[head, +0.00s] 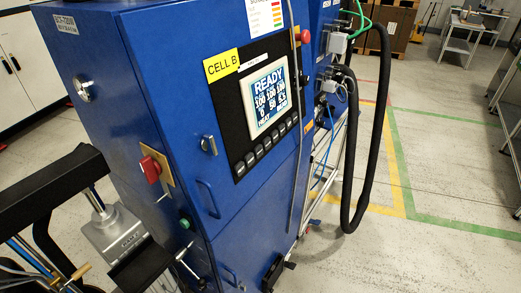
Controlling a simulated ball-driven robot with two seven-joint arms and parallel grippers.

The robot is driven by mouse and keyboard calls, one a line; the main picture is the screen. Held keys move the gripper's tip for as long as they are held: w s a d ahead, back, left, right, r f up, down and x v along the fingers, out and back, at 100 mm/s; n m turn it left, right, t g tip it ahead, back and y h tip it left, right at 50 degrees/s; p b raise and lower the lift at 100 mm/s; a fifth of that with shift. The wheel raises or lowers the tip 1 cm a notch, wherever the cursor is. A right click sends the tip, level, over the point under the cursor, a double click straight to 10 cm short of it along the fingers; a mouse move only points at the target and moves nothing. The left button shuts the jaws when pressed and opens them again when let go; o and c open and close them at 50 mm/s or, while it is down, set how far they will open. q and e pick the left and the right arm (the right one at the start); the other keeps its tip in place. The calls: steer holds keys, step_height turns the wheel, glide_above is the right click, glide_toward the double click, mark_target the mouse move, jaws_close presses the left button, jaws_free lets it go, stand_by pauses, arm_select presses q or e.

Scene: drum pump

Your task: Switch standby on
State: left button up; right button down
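The blue control cabinet (150,100) stands in the middle of the head view with a yellow "CELL B" label. Its lit display (266,95) reads "READY" above rows of numbers. A slanted row of small dark buttons (266,148) runs along the black panel below the display; their markings are too small to read. I cannot tell which control is standby. A red rotary switch (151,168) on a yellow plate and a green button (185,223) are on the cabinet's left face. Neither of my grippers is in view.
Black beams and a grey block (115,235) with hoses stand at the lower left. A black hose (377,130) loops down right of the cabinet. A red knob (304,37) sits at the cabinet's upper right edge. Open floor (440,190) with green and yellow lines lies right.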

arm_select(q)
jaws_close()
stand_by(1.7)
